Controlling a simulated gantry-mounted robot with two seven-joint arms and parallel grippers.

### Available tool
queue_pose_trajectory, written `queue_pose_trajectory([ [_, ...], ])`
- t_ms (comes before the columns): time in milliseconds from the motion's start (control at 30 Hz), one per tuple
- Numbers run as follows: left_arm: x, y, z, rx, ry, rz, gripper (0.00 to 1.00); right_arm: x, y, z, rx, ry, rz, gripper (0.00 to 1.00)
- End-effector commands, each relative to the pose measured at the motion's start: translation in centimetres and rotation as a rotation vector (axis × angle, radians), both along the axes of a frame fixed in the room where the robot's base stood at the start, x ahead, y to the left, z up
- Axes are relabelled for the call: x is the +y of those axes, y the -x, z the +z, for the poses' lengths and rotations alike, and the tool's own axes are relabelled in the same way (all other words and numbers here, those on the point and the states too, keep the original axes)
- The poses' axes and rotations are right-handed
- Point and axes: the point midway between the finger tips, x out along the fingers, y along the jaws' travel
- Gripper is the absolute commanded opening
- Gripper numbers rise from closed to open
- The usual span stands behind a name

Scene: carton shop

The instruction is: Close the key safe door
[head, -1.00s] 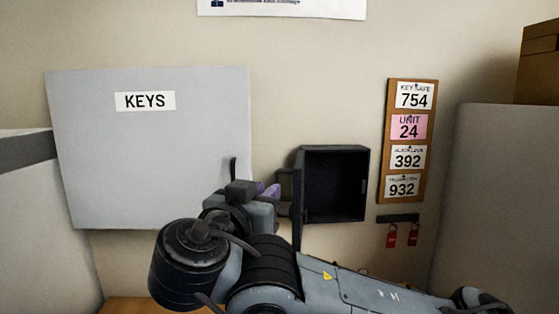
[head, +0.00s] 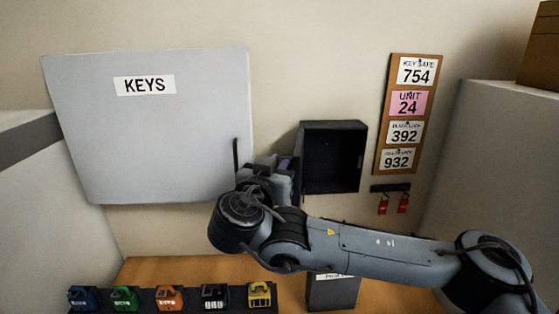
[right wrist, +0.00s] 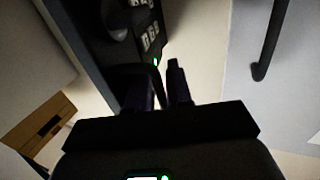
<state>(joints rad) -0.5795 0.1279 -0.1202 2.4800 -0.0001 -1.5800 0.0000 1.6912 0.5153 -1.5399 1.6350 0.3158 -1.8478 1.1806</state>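The key safe (head: 345,183) is a small black box on the wall, standing open. Its dark door is swung out at the left, nearly edge-on in the head view. In the right wrist view the door's outer face (right wrist: 85,45) shows a round knob, number keys and a green light. A black curved handle (right wrist: 130,72) stands off that face. My right gripper (head: 284,166) is at the outer side of the door. Its purple-dark fingers (right wrist: 160,92) are apart, with the handle's bar seemingly between them and a light gap visible. Firm contact cannot be made out. My left gripper is out of view.
A large grey KEYS cabinet (head: 150,140) with a black bar handle is close left of my gripper. A number board (head: 408,115) and red-tagged hooks (head: 390,188) hang at the right. Several coloured padlocks (head: 168,297) line the bench below, near a dark box (head: 333,292).

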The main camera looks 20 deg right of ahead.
Motion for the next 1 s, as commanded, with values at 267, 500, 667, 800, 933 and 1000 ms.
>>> queue_pose_trajectory([
  [267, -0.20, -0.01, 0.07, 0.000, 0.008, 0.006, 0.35, -0.15, -0.16, -0.03, 0.000, 0.000, 0.000, 0.20],
  [500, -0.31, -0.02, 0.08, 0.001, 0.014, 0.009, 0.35, -0.15, -0.15, -0.01, 0.000, 0.000, 0.000, 0.00],
  [667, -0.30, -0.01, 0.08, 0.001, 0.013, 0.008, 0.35, -0.15, -0.14, 0.01, 0.000, 0.000, 0.000, 0.00],
  [800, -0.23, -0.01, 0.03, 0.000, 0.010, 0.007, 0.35, -0.14, -0.16, -0.01, 0.000, 0.000, 0.001, 0.00],
  [933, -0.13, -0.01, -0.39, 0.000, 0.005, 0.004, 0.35, -0.05, -0.39, -0.21, 0.000, -0.001, 0.016, 0.00],
  [1000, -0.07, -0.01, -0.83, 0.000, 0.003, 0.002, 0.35, 0.09, -0.69, -0.28, 0.000, -0.002, 0.037, 0.00],
])
